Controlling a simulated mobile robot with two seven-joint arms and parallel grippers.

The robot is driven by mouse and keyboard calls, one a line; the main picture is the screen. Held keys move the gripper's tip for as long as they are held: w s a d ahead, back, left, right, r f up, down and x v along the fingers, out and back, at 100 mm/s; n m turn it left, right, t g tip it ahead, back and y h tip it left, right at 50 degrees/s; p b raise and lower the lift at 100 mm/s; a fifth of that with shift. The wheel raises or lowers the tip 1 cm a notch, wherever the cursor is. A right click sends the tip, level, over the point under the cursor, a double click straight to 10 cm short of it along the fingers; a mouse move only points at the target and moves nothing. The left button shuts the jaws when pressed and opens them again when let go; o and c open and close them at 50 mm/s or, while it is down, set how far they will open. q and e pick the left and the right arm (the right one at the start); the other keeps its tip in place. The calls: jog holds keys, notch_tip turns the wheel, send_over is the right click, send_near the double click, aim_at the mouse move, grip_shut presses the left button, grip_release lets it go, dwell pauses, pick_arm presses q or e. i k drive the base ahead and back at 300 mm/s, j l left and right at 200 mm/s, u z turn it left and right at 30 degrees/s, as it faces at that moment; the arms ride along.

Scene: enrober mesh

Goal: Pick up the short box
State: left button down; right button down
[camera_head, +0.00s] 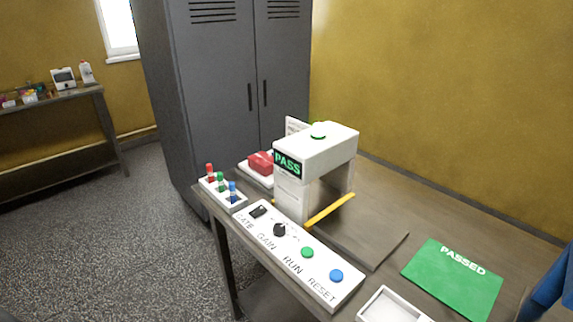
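No object in view can be clearly told as the short box. A red block-like item (261,163) lies on a white tray (254,177) at the far left of the table, partly hidden behind the white machine. The white machine (325,147) stands like an arch on the table, with a green button on top and a lit PASS display (288,163). Neither of my grippers is in view.
A control panel (318,279) with knob and buttons runs along the table's front edge. A rack (223,194) holds red, green and blue pieces. A yellow bar (330,210) sits by the machine. A green PASSED mat (455,279) and cropped white tray (364,313) lie right.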

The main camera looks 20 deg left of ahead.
aim_at(263, 162)
jog(key=i+j+z, duration=0.1)
jog(key=j, duration=0.5)
jog(key=i+j+z, duration=0.1)
jog(key=j, duration=1.15)
jog(key=i+z, duration=0.05)
